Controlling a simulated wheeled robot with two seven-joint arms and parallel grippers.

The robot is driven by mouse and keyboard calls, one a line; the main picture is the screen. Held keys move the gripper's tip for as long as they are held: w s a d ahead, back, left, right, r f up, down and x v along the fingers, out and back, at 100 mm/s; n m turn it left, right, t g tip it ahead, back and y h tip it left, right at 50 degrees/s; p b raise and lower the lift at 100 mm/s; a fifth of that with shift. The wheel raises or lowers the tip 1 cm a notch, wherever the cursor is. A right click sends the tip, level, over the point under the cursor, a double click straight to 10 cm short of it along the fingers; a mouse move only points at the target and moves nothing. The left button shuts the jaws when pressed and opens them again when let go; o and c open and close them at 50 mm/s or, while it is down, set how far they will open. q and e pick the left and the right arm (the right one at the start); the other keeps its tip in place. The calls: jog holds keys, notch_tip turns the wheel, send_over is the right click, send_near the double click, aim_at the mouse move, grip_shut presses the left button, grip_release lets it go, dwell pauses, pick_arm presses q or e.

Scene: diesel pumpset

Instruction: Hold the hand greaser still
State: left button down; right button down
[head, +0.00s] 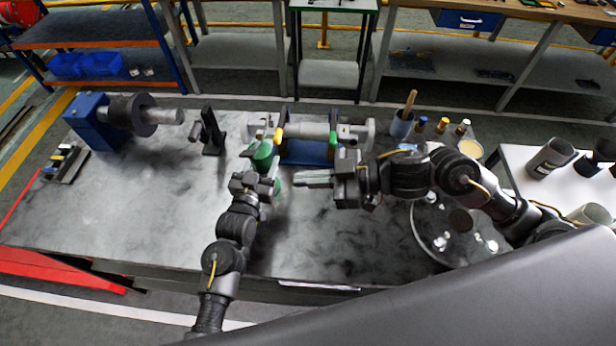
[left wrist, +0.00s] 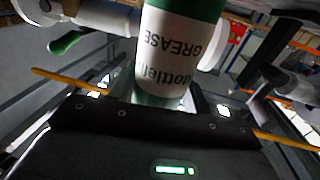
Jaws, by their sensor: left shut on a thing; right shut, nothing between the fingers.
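The hand greaser (head: 262,153) shows as a green body at the middle of the bench in the head view, partly hidden by my left gripper (head: 262,175).
Behind stands a grey cylindrical pump assembly (head: 310,130) on a blue base (head: 305,152). A blue motor-like unit (head: 93,122) with a dark wheel is at the left. Bottles and a cup (head: 401,128) stand back right. A round tray (head: 430,240) lies front right. The bench's left middle is clear.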

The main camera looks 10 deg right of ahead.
pick_arm(q)
jog(key=c, duration=0.6)
grip_release()
jog(key=shift+s+a, duration=0.1)
jog(key=shift+s+a, duration=0.15)
jog(key=shift+s, duration=0.15)
jog(key=v, duration=1.1)
jog(key=shift+s, duration=0.1)
